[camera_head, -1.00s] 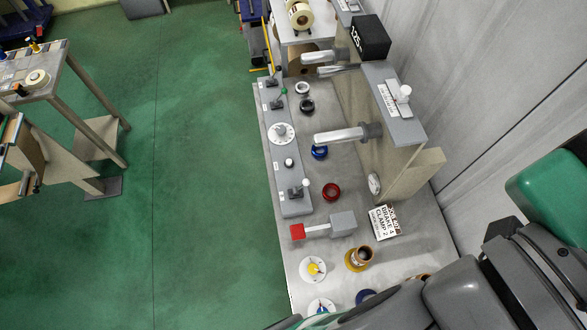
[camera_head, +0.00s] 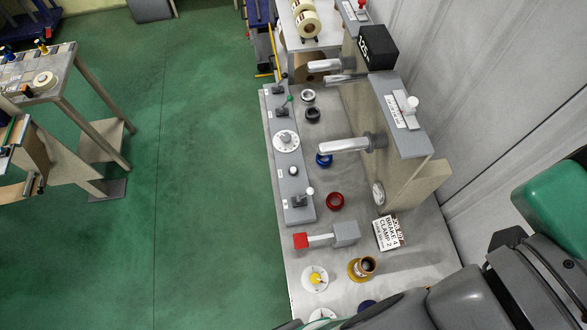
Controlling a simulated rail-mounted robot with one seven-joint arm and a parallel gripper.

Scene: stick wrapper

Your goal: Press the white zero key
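A small round white-topped key (camera_head: 294,170) sits on the long grey control panel (camera_head: 298,188) along the left edge of the metal worktable. A tiny label is beside it, too small to read. On the same panel, a white dial (camera_head: 286,140) is above the key, and a lever with a white knob (camera_head: 309,191) is below it. Which control is the zero key cannot be read from its marking. My gripper is out of view. Only my dark grey and green arm links show at the lower right, apart from the panel.
Silver horizontal bars (camera_head: 344,146) jut over the table from an upright plate.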

